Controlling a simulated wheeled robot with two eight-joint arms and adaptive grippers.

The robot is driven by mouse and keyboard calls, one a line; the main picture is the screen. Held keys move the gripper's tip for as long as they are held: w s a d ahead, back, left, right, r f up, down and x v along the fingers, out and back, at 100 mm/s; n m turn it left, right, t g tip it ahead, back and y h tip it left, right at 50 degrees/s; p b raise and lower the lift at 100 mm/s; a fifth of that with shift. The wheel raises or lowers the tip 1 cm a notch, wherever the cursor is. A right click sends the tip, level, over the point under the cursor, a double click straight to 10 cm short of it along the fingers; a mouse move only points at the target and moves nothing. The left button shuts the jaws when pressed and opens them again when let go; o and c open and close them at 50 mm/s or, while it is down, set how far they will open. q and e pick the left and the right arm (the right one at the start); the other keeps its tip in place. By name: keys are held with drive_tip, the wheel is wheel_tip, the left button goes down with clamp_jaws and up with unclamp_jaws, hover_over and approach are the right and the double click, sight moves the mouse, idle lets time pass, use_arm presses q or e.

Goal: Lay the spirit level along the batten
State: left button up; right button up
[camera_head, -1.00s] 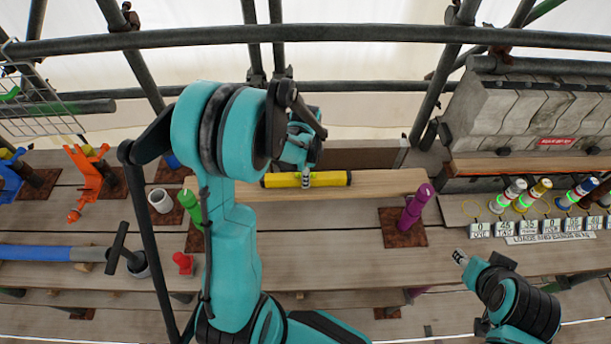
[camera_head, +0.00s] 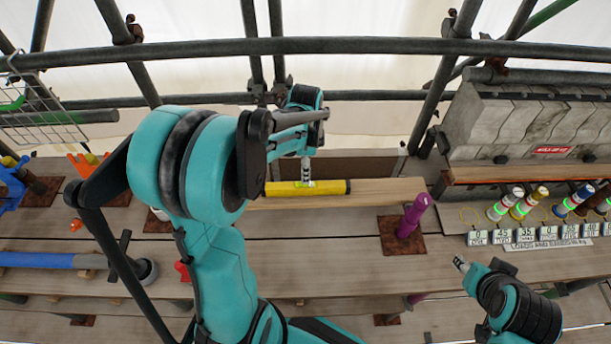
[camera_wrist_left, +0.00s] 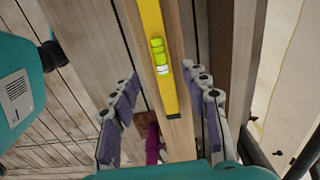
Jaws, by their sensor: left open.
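The yellow spirit level (camera_head: 328,187) lies lengthwise on the pale wooden batten (camera_head: 390,189). My left gripper (camera_head: 307,178) is over the level. In the left wrist view the open fingers (camera_wrist_left: 162,78) stand apart on either side of the level (camera_wrist_left: 172,98), with gaps showing and nothing held. The level there runs along the batten (camera_wrist_left: 181,140), its bright green vial between the fingers. My right gripper (camera_head: 461,263) is low at the right, away from the batten; its jaws are too small to read.
A purple post (camera_head: 413,215) stands on a rusty plate in front of the batten. A stone block (camera_head: 550,120) and several banded cylinders stand at right. A blue tube (camera_head: 45,260) lies at left. Scaffold pipes (camera_head: 350,46) cross behind. The front planks between the arms look clear.

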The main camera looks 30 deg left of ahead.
use_arm(q)
drive_tip(key=s+d+r+n+t, duration=0.7)
drive_tip(key=s+d+r+n, duration=0.2)
drive_tip(key=s+d+n, duration=0.1)
drive_tip(key=shift+s+d+r+n, duration=0.35)
drive_tip(key=shift+s+n, duration=0.15)
drive_tip(key=shift+n, duration=0.4)
